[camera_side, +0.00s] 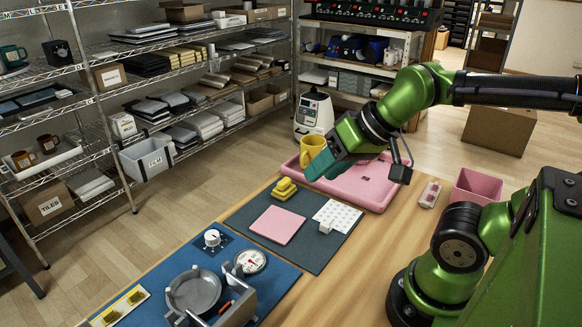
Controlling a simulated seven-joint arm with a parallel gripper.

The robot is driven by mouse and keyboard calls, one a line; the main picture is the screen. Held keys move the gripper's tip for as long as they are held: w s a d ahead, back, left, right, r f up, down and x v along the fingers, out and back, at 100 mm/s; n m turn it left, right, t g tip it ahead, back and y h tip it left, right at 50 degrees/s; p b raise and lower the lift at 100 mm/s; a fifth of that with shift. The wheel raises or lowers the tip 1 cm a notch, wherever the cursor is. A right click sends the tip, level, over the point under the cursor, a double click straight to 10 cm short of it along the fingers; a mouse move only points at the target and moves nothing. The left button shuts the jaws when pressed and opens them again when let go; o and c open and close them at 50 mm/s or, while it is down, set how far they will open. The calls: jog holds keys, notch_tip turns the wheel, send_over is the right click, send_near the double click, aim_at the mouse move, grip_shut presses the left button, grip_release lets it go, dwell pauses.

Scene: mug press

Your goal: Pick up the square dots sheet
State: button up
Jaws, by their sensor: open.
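The white square sheet with small dots (343,213) lies on the right part of the dark grey mat (316,260). A small white piece (326,227) sits at its lower left edge. A plain pink square sheet (277,225) lies to its left on the same mat. My gripper (311,174) has teal fingers that point down and left. It is open and appears to hang above the far side of the mat, apart from the dots sheet. The gap between the fingers is hard to see from this side.
A pink tray (372,187) lies behind the mat, and a yellow mug (312,148) shows beside my gripper. Yellow blocks (285,189) stand on the mat's far left corner. A pink bin (474,187) is at right. A press with a round plate (195,292) is at front.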

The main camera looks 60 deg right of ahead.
jog(key=w+d+f+g+h, duration=0.1)
jog(key=w+d+f+g, duration=0.2)
jog(key=d, duration=0.1)
jog(key=n+g+h, duration=0.1)
jog(key=n+g, duration=0.3)
send_over(327, 226)
notch_tip(327, 226, down, 4)
notch_tip(327, 226, down, 10)
jog(key=shift+s+a+f, duration=0.1)
jog(key=shift+f, duration=3.1)
grip_shut()
